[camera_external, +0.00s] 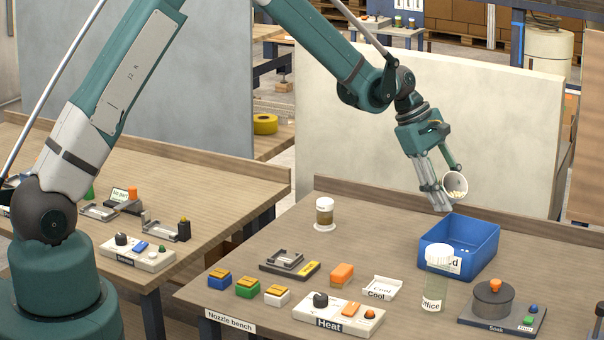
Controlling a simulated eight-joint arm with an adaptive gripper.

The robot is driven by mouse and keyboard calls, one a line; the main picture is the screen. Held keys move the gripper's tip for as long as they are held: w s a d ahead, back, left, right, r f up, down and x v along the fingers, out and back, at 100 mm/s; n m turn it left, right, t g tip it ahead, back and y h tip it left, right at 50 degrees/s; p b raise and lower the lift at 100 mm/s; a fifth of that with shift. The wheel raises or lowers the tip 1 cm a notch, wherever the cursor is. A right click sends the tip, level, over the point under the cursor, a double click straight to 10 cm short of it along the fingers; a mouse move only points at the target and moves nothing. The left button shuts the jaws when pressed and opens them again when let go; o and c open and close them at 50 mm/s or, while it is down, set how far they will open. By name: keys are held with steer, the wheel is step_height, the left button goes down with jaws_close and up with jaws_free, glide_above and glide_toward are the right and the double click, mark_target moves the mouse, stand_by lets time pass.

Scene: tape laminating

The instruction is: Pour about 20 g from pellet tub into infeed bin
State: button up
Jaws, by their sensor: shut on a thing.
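The pellet tub (455,186) is a small white cup with pale yellowish pellets inside. My gripper (446,187) is shut on it and holds it in the air, tilted with its mouth turned toward the camera. The infeed bin (482,262) is a blue open box on the bench below the tub, a little to the right. A few small white pellets lie on the bin's floor. The bin's front label is partly hidden by a clear jar. No falling stream of pellets can be made out.
A clear jar with a white lid (437,280) stands right in front of the bin. A hot plate with a pot (493,300) is to the right. A lidded jar (324,214), coloured blocks (248,286) and a Heat control box (338,317) are to the left. The bench behind the jars is clear.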

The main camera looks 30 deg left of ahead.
mark_target(454, 177)
steer(key=shift+w+a+f+g+h+b, duration=0.2)
steer(key=shift+f+g+h+b, duration=0.4)
steer(key=shift+b, duration=0.5)
steer(key=shift+w+a+r+n+g+h+b, duration=0.4)
steer(key=shift+a+r+h+b, duration=0.1)
steer(key=shift+h+b, duration=0.35)
steer(key=h+b, duration=0.1)
steer(key=b, duration=0.1)
steer(key=w+a+f+g+h+b, duration=0.1)
steer(key=b, duration=0.1)
steer(key=shift+w+a+f+n+g+h, duration=0.15)
steer(key=shift+a+n+g+h, duration=0.15)
steer(key=shift+h, duration=0.05)
steer(key=shift+w+a+f+n+g+h+b, duration=0.2)
steer(key=shift+w+a+n+g+h+b, duration=0.15)
steer(key=shift+h+b, duration=0.7)
steer(key=shift+a+y+b, duration=0.15)
steer(key=shift+y+b, duration=0.1)
steer(key=shift+b, duration=0.1)
steer(key=shift+r, duration=0.1)
steer(key=shift+r+p, duration=1)
steer(key=shift+r, duration=2.45)
